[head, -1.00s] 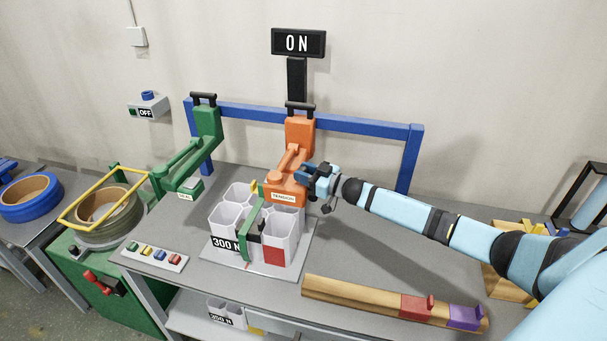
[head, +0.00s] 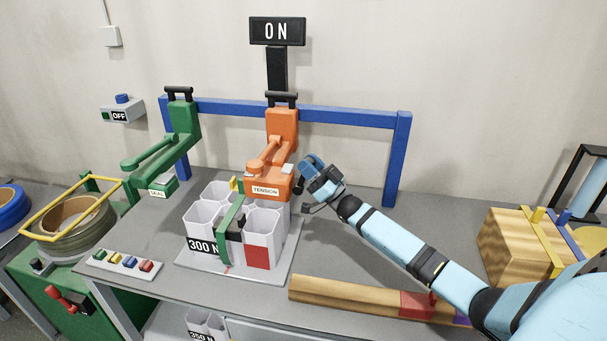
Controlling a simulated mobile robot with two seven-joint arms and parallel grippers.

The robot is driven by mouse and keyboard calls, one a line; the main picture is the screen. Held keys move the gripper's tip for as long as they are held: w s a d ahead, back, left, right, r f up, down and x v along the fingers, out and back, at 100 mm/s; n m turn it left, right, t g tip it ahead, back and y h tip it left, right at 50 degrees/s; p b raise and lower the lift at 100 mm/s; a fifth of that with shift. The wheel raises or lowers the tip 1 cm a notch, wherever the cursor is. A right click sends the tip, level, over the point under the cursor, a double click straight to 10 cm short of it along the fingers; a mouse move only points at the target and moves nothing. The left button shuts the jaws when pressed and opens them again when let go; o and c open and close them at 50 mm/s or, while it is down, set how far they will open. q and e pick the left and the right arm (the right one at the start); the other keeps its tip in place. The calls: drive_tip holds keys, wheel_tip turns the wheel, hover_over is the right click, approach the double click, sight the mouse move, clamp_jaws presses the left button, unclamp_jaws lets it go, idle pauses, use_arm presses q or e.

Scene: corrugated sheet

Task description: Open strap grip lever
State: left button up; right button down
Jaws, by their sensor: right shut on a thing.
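The orange tension tool (head: 280,141) stands upright at the blue frame, with its lower block labelled TENSION (head: 265,190) above the white hexagonal cups. My right gripper (head: 312,166) is just right of that block, tilted up to the left. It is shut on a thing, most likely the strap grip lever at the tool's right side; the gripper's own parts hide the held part. A small grey piece (head: 288,169) shows at the block's right edge. A green strap (head: 232,226) runs over the cups. My left gripper is not in view.
The green SEAL tool (head: 178,140) stands to the left on the blue frame (head: 345,118). A button strip (head: 121,261) is at front left. A wooden bar (head: 345,295) and a wooden block (head: 515,250) lie to the right. The bench behind my right arm is clear.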

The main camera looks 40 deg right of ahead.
drive_tip(key=shift+s+d+f+m+t+b, duration=0.2)
drive_tip(key=shift+s+m+t+b, duration=0.1)
drive_tip(key=shift+t+b, duration=0.1)
drive_tip(key=shift+r, duration=0.1)
drive_tip(key=c, duration=0.8)
unclamp_jaws()
drive_tip(key=s+d+f, duration=0.1)
drive_tip(key=s+d, duration=0.1)
drive_tip(key=s, duration=0.3)
drive_tip(key=s+d+f, duration=0.1)
drive_tip(key=s, duration=0.3)
drive_tip(key=s+d+f+b, duration=0.1)
drive_tip(key=s+d, duration=0.1)
drive_tip(key=s, duration=0.3)
drive_tip(key=shift+s+d+f, duration=0.2)
drive_tip(key=shift+s+d, duration=0.1)
drive_tip(key=shift+d, duration=0.05)
